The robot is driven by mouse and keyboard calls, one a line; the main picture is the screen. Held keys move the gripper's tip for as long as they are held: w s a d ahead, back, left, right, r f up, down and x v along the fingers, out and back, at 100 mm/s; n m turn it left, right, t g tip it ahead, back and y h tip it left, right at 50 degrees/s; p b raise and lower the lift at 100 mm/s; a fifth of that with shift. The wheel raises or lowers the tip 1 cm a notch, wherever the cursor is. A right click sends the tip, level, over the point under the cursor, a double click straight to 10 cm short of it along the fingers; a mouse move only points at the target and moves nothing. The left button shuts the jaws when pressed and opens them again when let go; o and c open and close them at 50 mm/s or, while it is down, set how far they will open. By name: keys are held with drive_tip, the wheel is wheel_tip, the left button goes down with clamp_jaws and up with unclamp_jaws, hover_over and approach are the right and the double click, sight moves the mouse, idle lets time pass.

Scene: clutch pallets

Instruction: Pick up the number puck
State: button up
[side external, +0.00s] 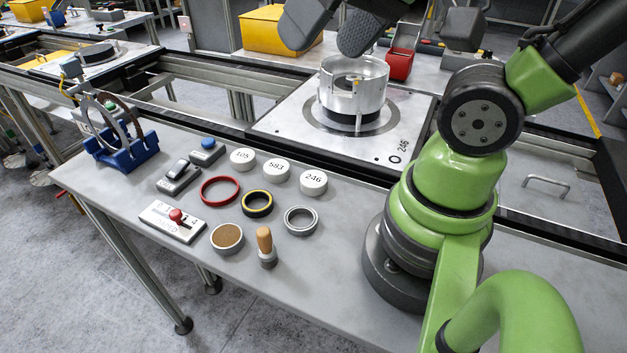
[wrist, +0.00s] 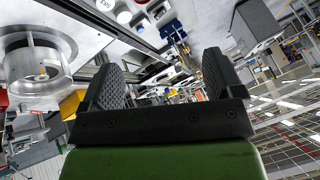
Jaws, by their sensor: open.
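Three white number pucks stand in a slanting row on the grey workbench in the side view: one that reads about 405 (side external: 242,159), one marked 583 (side external: 276,170) and one marked 246 (side external: 313,182). The pallet (side external: 275,128) behind them also carries the number 246. My gripper (side external: 318,40) is high above the bench, near the metal housing on the pallet and well away from the pucks. In the wrist view my gripper (wrist: 162,80) has its two dark fingers wide apart with nothing held between them. White pucks show small at that view's top edge.
The metal housing (side external: 354,93) stands upright on the pallet. Red (side external: 220,190), yellow-black (side external: 257,203) and grey (side external: 300,220) rings lie in front of the pucks. A wooden-handled tool (side external: 265,245) stands nearer. A blue rack (side external: 120,152) is at the left.

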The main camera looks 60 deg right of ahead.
drive_tip(key=w+d+f+g+h, duration=0.2)
drive_tip(key=w+d+f+g, duration=0.1)
drive_tip(key=w+d+f, duration=0.3)
drive_tip(key=n+g, duration=0.2)
drive_tip(key=g, duration=0.2)
approach(312, 177)
drive_tip(key=shift+s+d+f, duration=0.1)
drive_tip(key=shift+d+f, duration=0.05)
drive_tip(key=shift+f, duration=4.55)
drive_tip(key=shift+c, duration=0.2)
drive_tip(key=c, duration=0.9)
